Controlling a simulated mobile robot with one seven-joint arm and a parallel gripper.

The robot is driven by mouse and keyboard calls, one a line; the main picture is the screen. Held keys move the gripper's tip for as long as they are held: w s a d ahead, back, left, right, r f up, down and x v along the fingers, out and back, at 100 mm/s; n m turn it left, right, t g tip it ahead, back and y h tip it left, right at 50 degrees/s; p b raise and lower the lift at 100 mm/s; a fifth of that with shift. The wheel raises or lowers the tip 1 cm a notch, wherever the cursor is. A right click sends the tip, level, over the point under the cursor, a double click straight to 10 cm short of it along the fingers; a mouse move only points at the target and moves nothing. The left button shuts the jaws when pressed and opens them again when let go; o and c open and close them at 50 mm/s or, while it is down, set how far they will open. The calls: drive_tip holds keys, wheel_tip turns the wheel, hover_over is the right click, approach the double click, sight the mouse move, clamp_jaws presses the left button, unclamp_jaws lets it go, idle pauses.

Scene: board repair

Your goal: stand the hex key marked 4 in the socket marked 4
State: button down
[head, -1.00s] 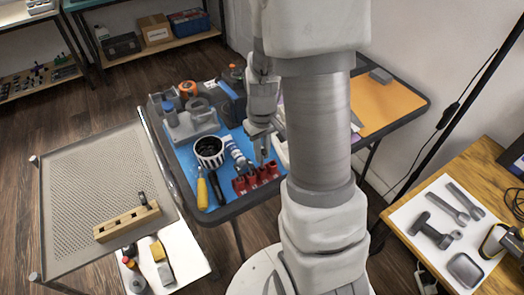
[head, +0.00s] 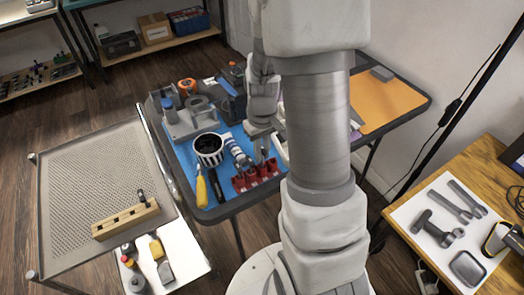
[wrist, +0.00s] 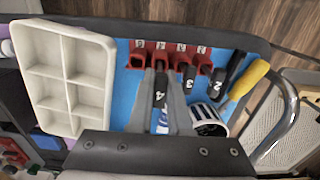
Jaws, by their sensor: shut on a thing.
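My gripper (wrist: 162,98) is shut on the hex key marked 4 (wrist: 159,96), whose black sleeve shows its label between the fingers. The red socket rack (wrist: 165,57) lies just beyond the fingertips, with a row of number labels along its edge. The key's far end is at the rack's second socket from the left in the wrist view; I cannot tell whether it is inside. Keys marked 3 (wrist: 188,78) and 2 (wrist: 217,84) are at the sockets to its right. In the head view my gripper (head: 264,148) is just above the red rack (head: 257,178).
A white compartment tray (wrist: 66,75) lies left of the rack in the wrist view. A striped cup (head: 209,149), a yellow-handled screwdriver (head: 202,190) and a black-handled tool (head: 216,187) lie near the rack on the blue mat (head: 187,157).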

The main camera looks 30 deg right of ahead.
drive_tip(key=shift+f, duration=0.15)
drive_tip(key=shift+f+b, duration=0.75)
drive_tip(key=shift+f+b, duration=0.3)
drive_tip(key=shift+f, duration=0.05)
idle(0.4)
drive_tip(key=c, duration=0.6)
unclamp_jaws()
drive_tip(key=shift+r, duration=0.1)
drive_tip(key=shift+r+p, duration=2.8)
drive_tip(key=shift+r, duration=0.65)
